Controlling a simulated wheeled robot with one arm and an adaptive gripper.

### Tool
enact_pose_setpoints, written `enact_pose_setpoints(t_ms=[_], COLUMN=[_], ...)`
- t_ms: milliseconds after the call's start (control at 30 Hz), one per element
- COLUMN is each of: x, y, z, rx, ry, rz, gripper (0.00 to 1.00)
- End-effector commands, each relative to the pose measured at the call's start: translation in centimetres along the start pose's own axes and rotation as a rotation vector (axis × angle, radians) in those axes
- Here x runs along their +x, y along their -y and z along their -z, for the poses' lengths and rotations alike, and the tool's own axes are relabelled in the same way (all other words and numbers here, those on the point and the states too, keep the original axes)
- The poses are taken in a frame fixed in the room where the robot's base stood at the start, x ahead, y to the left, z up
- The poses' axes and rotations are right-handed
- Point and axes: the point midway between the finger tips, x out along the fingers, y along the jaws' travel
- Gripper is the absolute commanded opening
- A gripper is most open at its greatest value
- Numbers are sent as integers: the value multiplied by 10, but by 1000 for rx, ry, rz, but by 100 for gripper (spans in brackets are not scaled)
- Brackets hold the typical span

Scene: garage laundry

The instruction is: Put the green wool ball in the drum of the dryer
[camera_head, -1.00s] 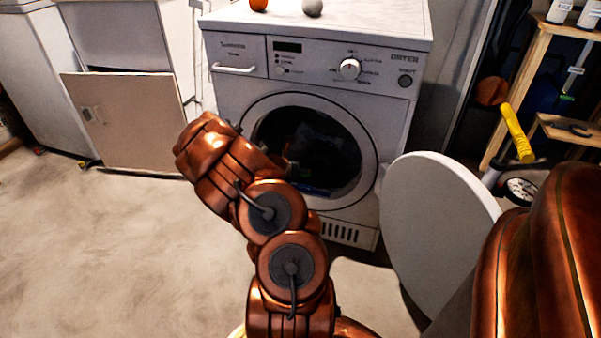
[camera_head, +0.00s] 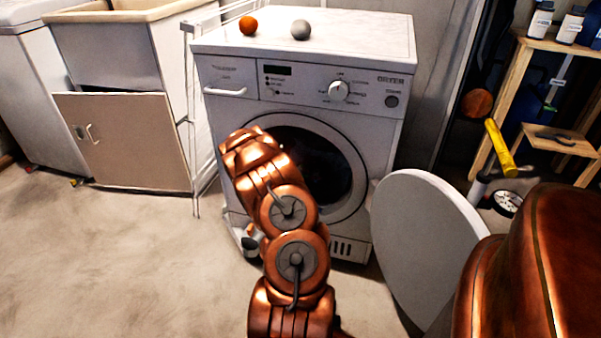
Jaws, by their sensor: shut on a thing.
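The white dryer (camera_head: 229,121) stands in the middle, with its round door (camera_head: 423,235) swung wide open to the right. The drum opening (camera_head: 326,172) is dark inside, and my copper arm covers its left part. Part of my gripper (camera_head: 249,239) shows low at the dryer's front left, outside the drum and below its opening. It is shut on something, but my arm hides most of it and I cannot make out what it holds. I cannot clearly see the green wool ball, nor tell what lies in the drum.
An orange ball (camera_head: 248,25) and a grey ball (camera_head: 300,29) sit on the dryer top. A cabinet with a sink (camera_head: 125,140) and a drying rack (camera_head: 192,120) stand left. A wooden shelf (camera_head: 545,95) and a yellow-handled tool (camera_head: 499,148) stand right.

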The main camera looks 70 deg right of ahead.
Motion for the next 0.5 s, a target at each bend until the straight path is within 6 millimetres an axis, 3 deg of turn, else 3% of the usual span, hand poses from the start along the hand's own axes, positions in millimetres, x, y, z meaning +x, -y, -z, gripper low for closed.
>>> enact_pose_setpoints(t_ms=[267,500], x=[22,43], y=[-8,-14], z=[-12,0], rx=[2,0], ry=[-2,-2], rz=[0,1], gripper=[11,11])
